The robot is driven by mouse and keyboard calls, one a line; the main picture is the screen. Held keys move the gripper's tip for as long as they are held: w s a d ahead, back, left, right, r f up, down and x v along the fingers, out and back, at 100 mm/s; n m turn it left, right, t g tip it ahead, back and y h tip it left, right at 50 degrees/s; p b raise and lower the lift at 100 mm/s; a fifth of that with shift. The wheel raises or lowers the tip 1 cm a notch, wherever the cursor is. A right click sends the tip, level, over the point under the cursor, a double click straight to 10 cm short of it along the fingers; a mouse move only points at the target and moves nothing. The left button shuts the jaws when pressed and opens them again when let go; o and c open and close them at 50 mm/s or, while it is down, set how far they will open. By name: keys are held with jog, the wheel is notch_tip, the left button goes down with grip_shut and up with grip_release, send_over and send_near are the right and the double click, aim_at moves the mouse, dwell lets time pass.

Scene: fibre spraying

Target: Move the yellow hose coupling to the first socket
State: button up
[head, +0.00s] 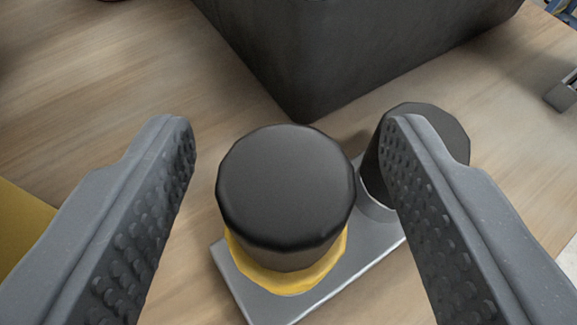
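The yellow hose coupling (287,272) shows as a yellow ring under a black cylindrical top (286,180). It stands upright on a grey metal socket plate (232,276). My gripper (290,130) is open, with one finger on each side of the black top and a clear gap to the left finger. A second black piece (447,130) with a light grey collar stands on the plate to the right, partly hidden behind the right finger. Which socket is the first cannot be told from this view.
A large dark box (350,50) stands on the wooden table (110,80) just behind the plate. A yellow object (20,220) lies at the left edge. A grey metal part (563,95) is at the right edge. Bare table shows at the upper left.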

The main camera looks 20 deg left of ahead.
jog(key=v, duration=1.3)
jog(key=shift+s+d+b, duration=0.2)
jog(key=shift+s+b, duration=0.15)
jog(key=shift+b, duration=0.05)
jog(key=shift+r, duration=0.1)
